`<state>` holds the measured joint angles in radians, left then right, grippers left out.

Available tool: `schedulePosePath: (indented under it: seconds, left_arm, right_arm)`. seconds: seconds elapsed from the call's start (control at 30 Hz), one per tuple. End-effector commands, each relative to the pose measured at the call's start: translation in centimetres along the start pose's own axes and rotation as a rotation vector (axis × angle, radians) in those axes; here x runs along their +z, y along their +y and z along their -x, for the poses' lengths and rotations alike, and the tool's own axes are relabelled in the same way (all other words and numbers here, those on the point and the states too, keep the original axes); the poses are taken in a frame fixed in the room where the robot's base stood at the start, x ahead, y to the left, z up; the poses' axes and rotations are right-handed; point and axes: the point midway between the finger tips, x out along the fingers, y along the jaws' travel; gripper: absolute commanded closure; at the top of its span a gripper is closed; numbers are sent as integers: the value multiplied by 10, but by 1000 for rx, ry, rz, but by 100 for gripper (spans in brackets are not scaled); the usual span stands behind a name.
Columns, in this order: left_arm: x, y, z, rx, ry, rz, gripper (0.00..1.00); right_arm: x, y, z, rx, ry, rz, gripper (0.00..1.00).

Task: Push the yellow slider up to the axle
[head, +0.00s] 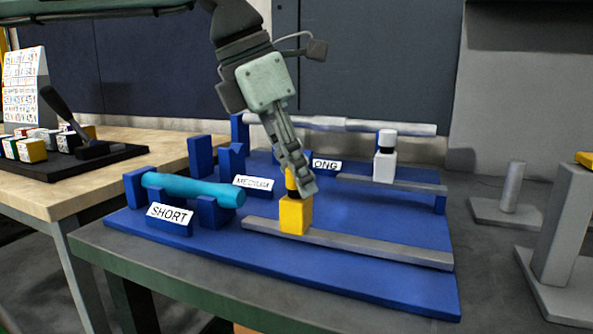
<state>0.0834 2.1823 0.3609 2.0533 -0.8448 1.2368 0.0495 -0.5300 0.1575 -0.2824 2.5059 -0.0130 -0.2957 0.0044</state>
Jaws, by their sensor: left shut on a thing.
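The yellow slider (294,215) stands upright on the near grey rail (350,243) of the blue fixture board, close to the rail's left end. My left gripper (302,184) comes down from above and is shut on the slider's upper part, hiding some of it. A teal axle (192,190) lies across blue supports behind the SHORT label (170,214), to the left of the slider. A gap shows between the slider and the axle's right end. My right gripper is not in view.
A white slider (385,160) stands on the far rail (390,184) near a long grey axle (340,125). The MEDIUM place (252,184) holds no axle. A wooden table (70,178) stands left; grey metal stands (562,235) are at right. The near rail is clear right of the slider.

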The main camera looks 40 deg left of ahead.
Motion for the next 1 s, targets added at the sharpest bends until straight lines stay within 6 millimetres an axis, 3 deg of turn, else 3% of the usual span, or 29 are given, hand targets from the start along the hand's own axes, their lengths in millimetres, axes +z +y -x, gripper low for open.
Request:
schedulePosePath:
  seconds: [0.23, 0.53, 0.87, 0.9, 1.0]
  left_arm:
    - [-6, 8, 5, 2, -7, 2, 100]
    - [-43, 49, 20, 1, -6, 1, 100]
    - [-48, 54, 21, 6, 2, -2, 100]
    - [-48, 54, 21, 6, 2, -2, 75]
    - [-48, 54, 21, 6, 2, -1, 62]
  right_arm:
    - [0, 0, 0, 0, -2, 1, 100]
    - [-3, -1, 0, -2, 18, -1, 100]
    - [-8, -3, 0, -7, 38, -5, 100]
    - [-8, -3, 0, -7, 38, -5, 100]
    - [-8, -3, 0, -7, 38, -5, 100]
